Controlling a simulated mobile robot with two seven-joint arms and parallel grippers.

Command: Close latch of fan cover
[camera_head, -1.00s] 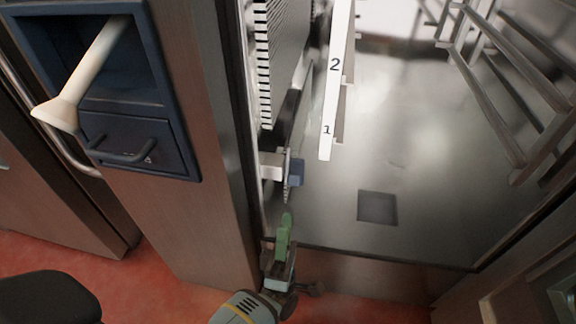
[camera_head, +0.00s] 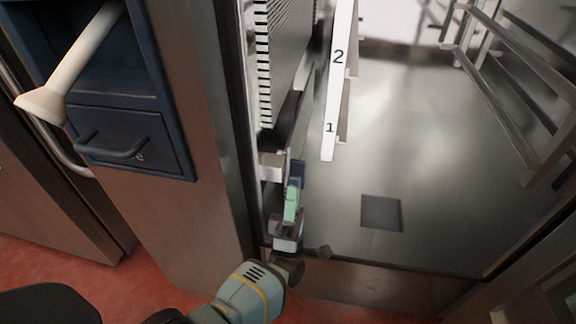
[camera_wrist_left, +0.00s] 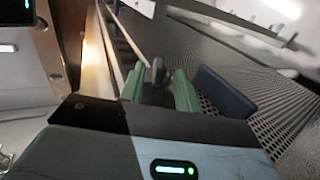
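The fan cover is the vented grey panel (camera_head: 290,45) on the left inner wall of the open cabinet; its perforated sheet (camera_wrist_left: 285,105) shows in the left wrist view. At its lower front edge are a pale metal bracket (camera_head: 271,166) and a dark blue latch piece (camera_head: 298,170). My left gripper (camera_head: 292,190), with green fingers, is just below and in front of the blue piece and partly covers it. In the left wrist view the fingers (camera_wrist_left: 159,88) stand apart. A small grey knob (camera_wrist_left: 158,70) shows between them, and the blue piece (camera_wrist_left: 226,92) is right of the right finger. Contact is unclear.
A white numbered strip (camera_head: 336,90) hangs close to the right of the latch. Metal racks (camera_head: 510,90) line the right wall. The cabinet floor (camera_head: 430,200) is open, with a dark square (camera_head: 381,213). A steel front post (camera_head: 225,150) stands close on the left.

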